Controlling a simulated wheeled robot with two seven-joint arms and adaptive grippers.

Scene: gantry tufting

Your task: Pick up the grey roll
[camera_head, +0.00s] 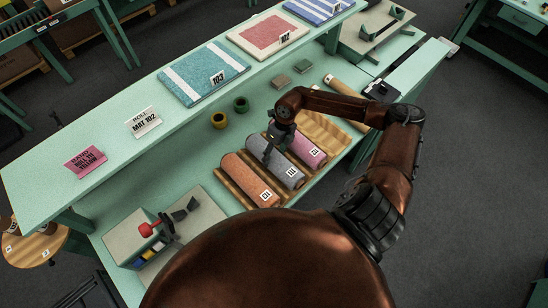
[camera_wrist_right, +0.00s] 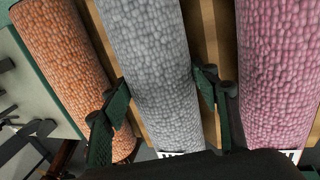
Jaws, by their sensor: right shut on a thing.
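The grey roll (camera_head: 286,172) lies in the wooden rack (camera_head: 328,130), between the orange roll (camera_head: 246,178) and the pink roll (camera_head: 311,153). My right gripper (camera_head: 272,154) reaches down over it. In the right wrist view the grey roll (camera_wrist_right: 148,50) runs between the two green fingers of the right gripper (camera_wrist_right: 163,108), which are shut on its sides. The orange roll (camera_wrist_right: 62,55) and the pink roll (camera_wrist_right: 275,65) are just outside the fingers. I cannot see a clear gap under the grey roll. My left gripper is not in view.
A raised shelf behind holds a blue mat (camera_head: 203,72), a pink mat (camera_head: 267,36) and sign cards (camera_head: 143,121). Two small rings (camera_head: 219,120) stand behind the rack. A box with a red-handled tool (camera_head: 150,229) is left of it. A tan roll (camera_head: 345,88) lies at the right.

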